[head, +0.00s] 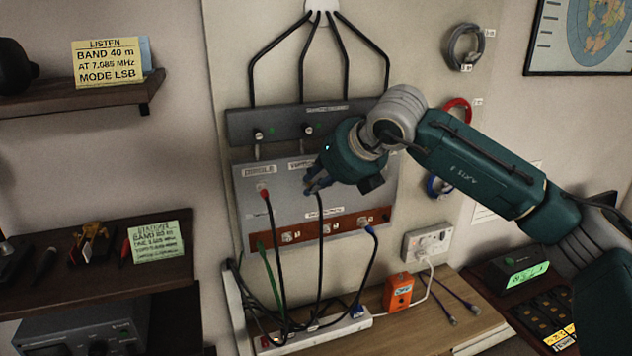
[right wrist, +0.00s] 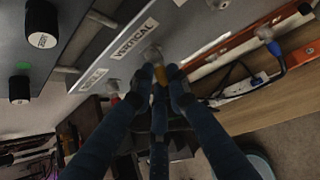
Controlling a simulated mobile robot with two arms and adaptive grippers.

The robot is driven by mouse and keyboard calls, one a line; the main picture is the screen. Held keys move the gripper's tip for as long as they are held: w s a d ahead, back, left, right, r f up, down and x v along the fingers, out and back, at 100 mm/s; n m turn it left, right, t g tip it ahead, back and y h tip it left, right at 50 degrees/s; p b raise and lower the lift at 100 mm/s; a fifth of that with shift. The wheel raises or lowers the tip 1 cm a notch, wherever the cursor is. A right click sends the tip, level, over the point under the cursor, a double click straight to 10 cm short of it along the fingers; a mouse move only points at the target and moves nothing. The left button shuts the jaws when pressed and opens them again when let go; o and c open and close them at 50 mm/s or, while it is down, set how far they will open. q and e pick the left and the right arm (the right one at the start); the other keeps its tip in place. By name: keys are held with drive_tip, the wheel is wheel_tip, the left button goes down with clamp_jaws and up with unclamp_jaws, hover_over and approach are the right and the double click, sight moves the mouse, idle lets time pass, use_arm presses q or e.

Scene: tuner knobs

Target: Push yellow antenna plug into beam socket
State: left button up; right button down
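The yellow plug (right wrist: 160,74) is between the fingertips of my right gripper (right wrist: 161,80), which look closed against it on both sides. It points at a round metal socket (right wrist: 152,54) beside the VERTICAL label; I cannot tell whether it is seated. In the head view my right gripper (head: 312,183) is at the grey panel (head: 287,206), under the VERTICAL label, with a dark cable (head: 321,240) hanging below. No beam socket is readable; my gripper and arm cover the panel's right part. My left gripper is not in view.
A red plug (head: 264,193) is at the DIPOLE position. A blue plug (head: 369,230) and a green plug (head: 262,246) are at the brown strip (head: 345,224). Cables hang to a white power strip (head: 318,332). An orange box (head: 398,291) stands on the bench.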

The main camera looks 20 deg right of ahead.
drive_tip(key=shift+d+r, duration=0.1)
drive_tip(key=shift+s+d+b, duration=0.1)
drive_tip(key=shift+s+b, duration=0.8)
drive_tip(key=shift+s, duration=0.1)
drive_tip(key=shift+s, duration=0.1)
drive_tip(key=shift+s+b, duration=0.65)
drive_tip(key=shift+s, duration=0.15)
drive_tip(key=shift+s, duration=0.1)
